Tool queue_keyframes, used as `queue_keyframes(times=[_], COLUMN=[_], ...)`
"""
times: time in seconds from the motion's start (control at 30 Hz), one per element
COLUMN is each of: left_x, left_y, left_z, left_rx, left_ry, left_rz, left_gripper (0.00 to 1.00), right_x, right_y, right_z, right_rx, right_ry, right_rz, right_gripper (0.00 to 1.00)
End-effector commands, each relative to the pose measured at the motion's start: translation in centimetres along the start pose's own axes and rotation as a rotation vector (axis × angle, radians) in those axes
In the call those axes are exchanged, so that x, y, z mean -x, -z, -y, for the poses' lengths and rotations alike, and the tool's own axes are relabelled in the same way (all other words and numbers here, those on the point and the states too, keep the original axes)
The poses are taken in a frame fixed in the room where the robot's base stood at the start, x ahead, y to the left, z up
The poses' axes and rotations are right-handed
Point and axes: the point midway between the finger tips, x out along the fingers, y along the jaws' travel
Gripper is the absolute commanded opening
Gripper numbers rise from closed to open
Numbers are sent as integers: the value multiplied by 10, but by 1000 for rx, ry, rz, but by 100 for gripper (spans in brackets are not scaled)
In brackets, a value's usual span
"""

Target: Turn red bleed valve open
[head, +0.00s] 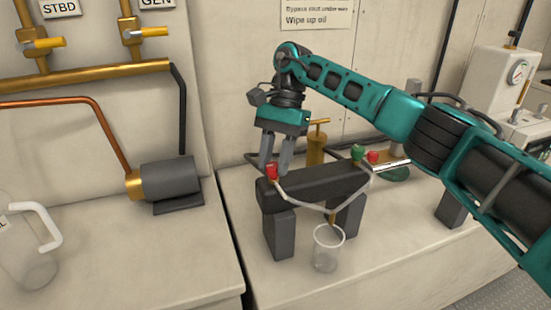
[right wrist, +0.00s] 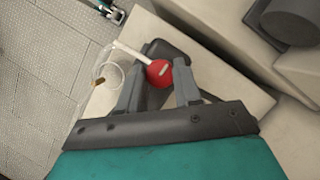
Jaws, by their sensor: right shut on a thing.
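The red bleed valve knob (head: 272,171) stands on the left end of a dark block (head: 318,183) on two grey posts. My right gripper (head: 275,168) points down and is shut on the red knob. In the right wrist view the red knob (right wrist: 159,72) sits between the two grey fingers (right wrist: 158,90), with a pale mark on its top and a white tube leading off it. A pale tube (head: 305,203) hangs from the block toward a clear cup (head: 328,248) below it. My left gripper is not in the head view.
A green knob (head: 358,153) and another red knob (head: 373,157) are near the block's right end. A brass cylinder (head: 316,148) stands behind the block. A grey motor (head: 170,180) and a clear jug (head: 25,245) are at left. The counter front right is clear.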

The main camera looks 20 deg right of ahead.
Motion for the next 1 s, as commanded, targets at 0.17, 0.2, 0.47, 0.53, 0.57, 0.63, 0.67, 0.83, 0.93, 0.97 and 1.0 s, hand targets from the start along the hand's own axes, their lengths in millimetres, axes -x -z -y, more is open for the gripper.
queue_keyframes(times=[0.17,0.2,0.47,0.53,0.57,0.63,0.67,0.83,0.93,0.97,1.0], left_x=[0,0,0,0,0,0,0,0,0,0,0], left_y=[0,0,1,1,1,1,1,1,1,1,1], left_z=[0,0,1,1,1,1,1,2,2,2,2], left_rx=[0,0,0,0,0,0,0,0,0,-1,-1], left_ry=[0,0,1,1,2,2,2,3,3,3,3], left_rz=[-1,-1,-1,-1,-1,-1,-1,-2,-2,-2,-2], left_gripper=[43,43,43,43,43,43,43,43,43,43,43], right_x=[1,1,1,1,1,1,1,0,0,0,0], right_y=[0,0,0,0,0,0,0,0,0,0,0], right_z=[1,1,1,1,1,1,1,1,1,1,1], right_rx=[48,55,71,71,71,71,71,70,70,69,69], right_ry=[-18,-21,-28,-27,-27,-27,-27,-27,-27,-28,-28], right_rz=[-2,-2,-2,-2,-2,-2,-2,-2,-2,-1,-1], right_gripper=[3,3,3,3,3,3,3,45,54,57,58])
